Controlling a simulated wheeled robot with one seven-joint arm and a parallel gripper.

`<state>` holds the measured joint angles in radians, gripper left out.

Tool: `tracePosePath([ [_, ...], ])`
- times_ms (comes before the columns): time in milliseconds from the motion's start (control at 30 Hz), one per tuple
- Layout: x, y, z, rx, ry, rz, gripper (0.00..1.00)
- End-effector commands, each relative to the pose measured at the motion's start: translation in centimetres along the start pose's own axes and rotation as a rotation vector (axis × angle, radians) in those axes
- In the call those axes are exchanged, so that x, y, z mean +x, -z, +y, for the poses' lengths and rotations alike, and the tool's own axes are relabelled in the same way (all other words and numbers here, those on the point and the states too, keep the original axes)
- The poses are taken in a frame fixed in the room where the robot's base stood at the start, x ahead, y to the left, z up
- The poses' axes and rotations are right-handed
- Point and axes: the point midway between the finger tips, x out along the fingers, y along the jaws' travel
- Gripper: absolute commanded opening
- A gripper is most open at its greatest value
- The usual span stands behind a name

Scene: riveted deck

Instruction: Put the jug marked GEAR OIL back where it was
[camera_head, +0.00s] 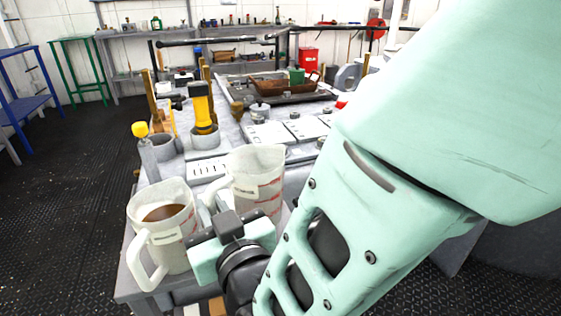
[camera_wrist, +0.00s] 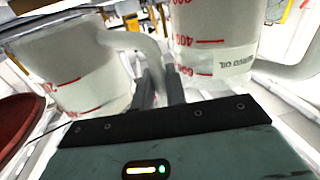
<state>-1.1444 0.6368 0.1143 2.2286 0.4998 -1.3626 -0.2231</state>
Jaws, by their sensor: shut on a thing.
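A translucent jug with red markings (camera_head: 258,178) is upright at the front right of the bench end, with its handle to the left. My gripper (camera_head: 214,212) is shut on this handle; in the wrist view the fingers (camera_wrist: 158,88) close around it. The held jug fills the left of the wrist view (camera_wrist: 75,65); I cannot read a name on it. A second jug with brown liquid (camera_head: 168,228) stands left of it. In the wrist view this jug (camera_wrist: 212,35) carries an inverted label that seems to end in "RVO OIL". The held jug's base is hidden.
A grey bench (camera_head: 125,280) carries both jugs close together. A tray with a brown basket (camera_head: 275,88) lies farther back. Open floor lies left.

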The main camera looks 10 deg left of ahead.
Motion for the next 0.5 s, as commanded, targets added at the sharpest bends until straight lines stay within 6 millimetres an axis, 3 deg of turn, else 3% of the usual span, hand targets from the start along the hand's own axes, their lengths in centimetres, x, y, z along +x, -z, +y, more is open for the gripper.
tracePosePath([
  [233,0.0,-3.2,-0.1,-0.002,-0.001,-0.002,0.00],
  [500,0.0,-3.4,-0.1,0.000,-0.001,0.002,0.00],
])
